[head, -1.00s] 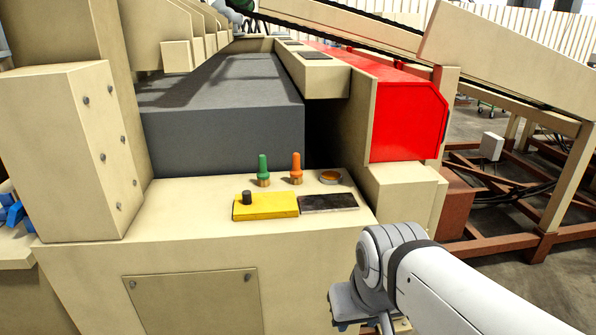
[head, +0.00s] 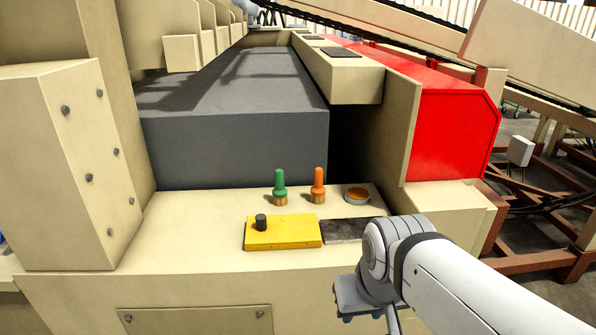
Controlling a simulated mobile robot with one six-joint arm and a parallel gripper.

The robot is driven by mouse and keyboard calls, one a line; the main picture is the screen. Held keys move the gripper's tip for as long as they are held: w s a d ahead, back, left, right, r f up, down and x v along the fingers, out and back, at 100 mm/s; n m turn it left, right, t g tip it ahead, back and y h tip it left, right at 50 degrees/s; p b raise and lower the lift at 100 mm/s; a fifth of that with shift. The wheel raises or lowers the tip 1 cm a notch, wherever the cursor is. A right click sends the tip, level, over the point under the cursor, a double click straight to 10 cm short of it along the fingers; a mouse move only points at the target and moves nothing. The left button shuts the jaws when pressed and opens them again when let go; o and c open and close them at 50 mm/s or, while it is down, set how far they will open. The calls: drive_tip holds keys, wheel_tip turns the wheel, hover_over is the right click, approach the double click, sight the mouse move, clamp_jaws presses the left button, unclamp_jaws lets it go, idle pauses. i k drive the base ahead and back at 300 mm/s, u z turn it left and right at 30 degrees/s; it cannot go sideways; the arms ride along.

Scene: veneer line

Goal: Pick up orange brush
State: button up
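The orange brush (head: 318,184) stands upright on the beige machine ledge (head: 190,230), with its orange handle up and a tan base below. A similar green brush (head: 280,186) stands just left of it. My gripper (head: 372,314) is at the lower right, in front of the ledge and apart from the brush. It is partly hidden by my wrist and cut by the bottom edge, so its fingers do not show clearly. Nothing is seen held in it.
A yellow block (head: 283,233) with a dark knob lies in front of the brushes. Right of it is a dark flat plate (head: 345,230), partly behind my arm. A round dish with orange contents (head: 356,195) sits right of the orange brush. The ledge's left part is clear.

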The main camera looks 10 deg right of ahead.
sight(318, 192)
drive_tip(key=i, duration=1.05)
drive_tip(key=z, duration=0.05)
